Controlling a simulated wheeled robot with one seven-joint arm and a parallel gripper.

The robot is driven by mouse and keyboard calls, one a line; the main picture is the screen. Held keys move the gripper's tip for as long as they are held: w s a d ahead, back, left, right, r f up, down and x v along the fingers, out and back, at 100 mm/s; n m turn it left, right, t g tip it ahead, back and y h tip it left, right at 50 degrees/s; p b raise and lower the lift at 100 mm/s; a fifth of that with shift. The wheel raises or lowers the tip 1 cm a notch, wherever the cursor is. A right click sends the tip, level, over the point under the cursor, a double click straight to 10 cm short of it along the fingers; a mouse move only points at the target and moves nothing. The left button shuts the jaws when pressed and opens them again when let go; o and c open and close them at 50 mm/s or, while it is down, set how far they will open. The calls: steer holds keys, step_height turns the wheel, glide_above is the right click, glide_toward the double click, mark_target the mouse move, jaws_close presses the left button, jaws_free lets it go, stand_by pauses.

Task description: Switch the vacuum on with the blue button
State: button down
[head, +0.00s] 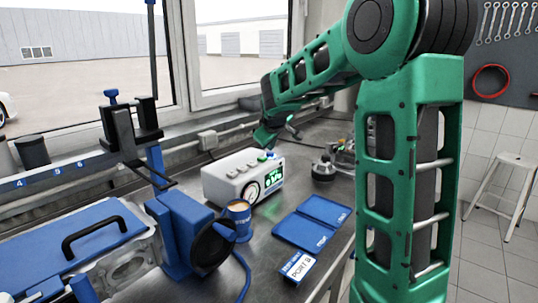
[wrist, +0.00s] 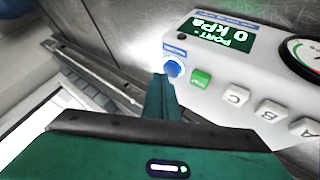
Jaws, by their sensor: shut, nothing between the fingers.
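The vacuum unit is a white box (head: 222,181) on the bench in the head view, with a round gauge and a lit green display. In the wrist view its display (wrist: 222,38) reads PORT and 0 kPa. The blue button (wrist: 174,68) sits at the box's corner, beside a green button (wrist: 201,78) and white lettered ones. My gripper (wrist: 162,80) is shut and empty, its fingertips right beside the blue button. I cannot tell whether they touch it. In the head view my gripper (head: 265,141) is above the box's far right end, pointing down.
Blue flat trays (head: 312,222), a PORT B card (head: 298,267) and a tan-topped cup (head: 238,212) lie in front of the box. A dark round fitting (head: 323,169) stands to its right. A window sill runs behind.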

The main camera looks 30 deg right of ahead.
mark_target(271, 158)
steer(key=shift+r, duration=2.85)
steer(key=shift+s, duration=0.15)
steer(key=s+a+f+m+g+y, duration=0.1)
steer(key=s+f, duration=0.4)
steer(key=s, duration=1)
steer(key=s+a+f+m+g+y, duration=0.2)
steer(key=s+a+f+m+g, duration=0.1)
steer(key=s, duration=1.2)
steer(key=s+a+f+m+g+y, duration=0.1)
steer(key=s+a+f+m+g, duration=0.2)
steer(key=s+f, duration=0.5)
steer(key=s+m+g, duration=0.1)
steer(key=s+m, duration=0.1)
steer(key=s, duration=0.5)
steer(key=shift+m+y, duration=0.3)
